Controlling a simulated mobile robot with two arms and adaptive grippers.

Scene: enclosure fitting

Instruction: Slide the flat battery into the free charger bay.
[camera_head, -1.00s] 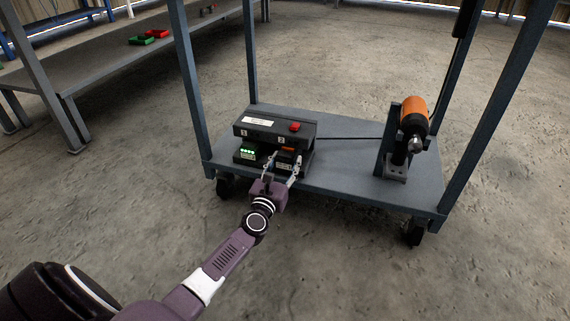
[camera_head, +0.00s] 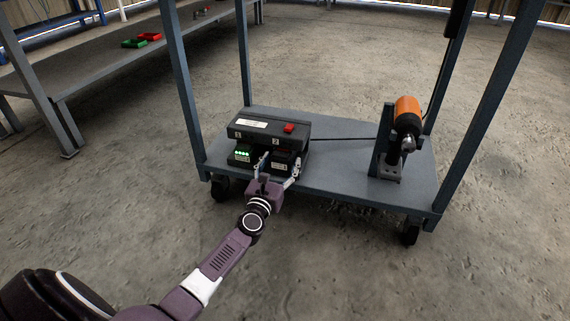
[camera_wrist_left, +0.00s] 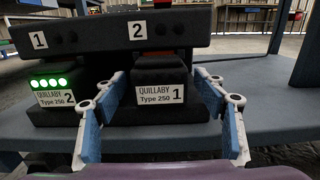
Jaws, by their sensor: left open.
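The black charger (camera_head: 268,127) stands on the cart's lower shelf, with bays numbered 1 and 2. It also spans the top of the left wrist view (camera_wrist_left: 90,37). In bay 1 sits a dark battery labelled 2 (camera_wrist_left: 58,97), its several green lights lit. At bay 2 a dark battery labelled 1 (camera_wrist_left: 155,115) sits under the overhang, a strip of orange-red showing at its top. How deep it sits is hard to tell. My left gripper (camera_head: 280,163) is open, its fingers on either side of battery 1, apparently apart from it. My right gripper is out of view.
An orange and black power tool (camera_head: 408,118) stands in a holder at the shelf's right. Cart posts (camera_head: 182,85) rise around the shelf (camera_head: 335,185). A bench (camera_head: 100,65) with red and green trays is at the back left.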

